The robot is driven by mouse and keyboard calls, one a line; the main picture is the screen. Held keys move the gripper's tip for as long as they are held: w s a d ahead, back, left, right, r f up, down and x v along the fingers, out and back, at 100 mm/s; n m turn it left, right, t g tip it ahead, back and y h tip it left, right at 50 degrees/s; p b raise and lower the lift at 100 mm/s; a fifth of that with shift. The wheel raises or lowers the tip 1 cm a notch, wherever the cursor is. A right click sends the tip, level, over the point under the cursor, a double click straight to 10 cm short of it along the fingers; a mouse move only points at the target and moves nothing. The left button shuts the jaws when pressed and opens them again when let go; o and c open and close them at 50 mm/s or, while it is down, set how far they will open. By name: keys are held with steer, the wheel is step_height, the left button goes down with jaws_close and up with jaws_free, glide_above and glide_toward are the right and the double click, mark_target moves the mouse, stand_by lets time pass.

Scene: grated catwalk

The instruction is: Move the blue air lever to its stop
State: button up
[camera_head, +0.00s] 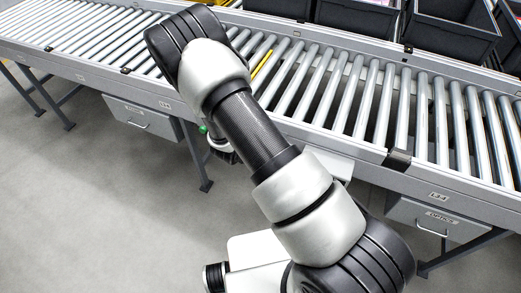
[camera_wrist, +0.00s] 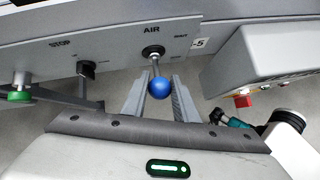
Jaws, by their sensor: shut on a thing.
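The blue air lever (camera_wrist: 160,87) shows in the wrist view as a blue ball on a short metal stem. Its pivot sits on a grey panel under the word AIR, and the stem points down and slightly right in the picture. My gripper (camera_wrist: 158,90) has one finger on each side of the ball and is shut on it. The exact contact is hard to see. In the head view my arm hides the lever and most of my gripper.
Left of the lever on the panel are a black knob (camera_wrist: 87,68) and a green knob (camera_wrist: 20,87) near the word STOP. A grey box (camera_wrist: 262,65) with a red button (camera_wrist: 243,101) stands close on the right.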

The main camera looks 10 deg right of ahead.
steer(key=o, duration=1)
steer(key=p+v, duration=0.2)
steer(key=v, duration=1.5)
steer(key=shift+s+a, duration=0.15)
steer(key=shift+s, duration=0.05)
steer(key=shift+r, duration=0.15)
steer(key=s+d+r+m+g+p, duration=0.1)
steer(key=d+r+m, duration=0.25)
steer(key=r, duration=0.35)
steer(key=s+d+r+m+p, duration=0.1)
steer(key=d+r+m+p, duration=0.15)
steer(key=r+m, duration=0.4)
steer(key=s+d+r+m+g+p, duration=0.1)
steer(key=s+d+r+m, duration=0.2)
steer(key=r, duration=0.6)
steer(key=s+r+m+y+p, duration=0.1)
steer(key=s+r+m+y, duration=0.1)
steer(key=s+r+m, duration=0.1)
steer(key=s+r+m+t+y+p, duration=0.1)
steer(key=s+r+m, duration=0.3)
steer(key=r, duration=0.4)
steer(key=s+r+m+t+y+p, duration=0.1)
steer(key=s+r+m+y, duration=0.1)
steer(key=s+r+m, duration=0.2)
steer(key=shift+s+a+r+m+y, duration=0.1)
steer(key=shift+a+r+m+y, duration=0.05)
steer(key=shift+r+m, duration=0.3)
steer(key=shift+s+a+r+m+y, duration=0.15)
steer(key=shift+r+m, duration=0.1)
steer(key=shift+r, duration=0.25)
